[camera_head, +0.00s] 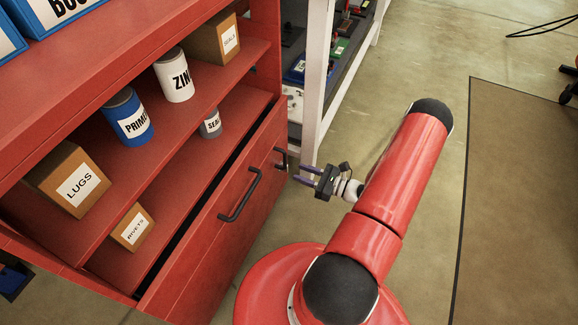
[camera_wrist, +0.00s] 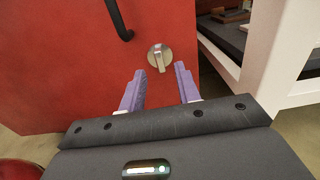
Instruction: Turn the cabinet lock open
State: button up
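The lock is a silver round knob with a bar-shaped grip (camera_wrist: 158,56) on the red cabinet front, in the upper middle of the wrist view. Its grip points nearly straight down. In the head view, a small dark fitting (camera_head: 281,157) sits near the right end of the red front panel (camera_head: 190,255); I cannot tell its details there. My gripper (camera_head: 304,174) faces the panel's right end. In the wrist view, its purple fingers (camera_wrist: 160,70) are apart, with the knob just beyond and between the tips. Nothing is held.
A black bar handle (camera_head: 240,195) sits left of the lock, also at the top of the wrist view (camera_wrist: 119,20). A white shelf frame (camera_head: 316,85) stands close on the right. Open red shelves hold cans and boxes above.

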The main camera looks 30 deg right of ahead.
jog(key=x, duration=0.5)
grip_shut()
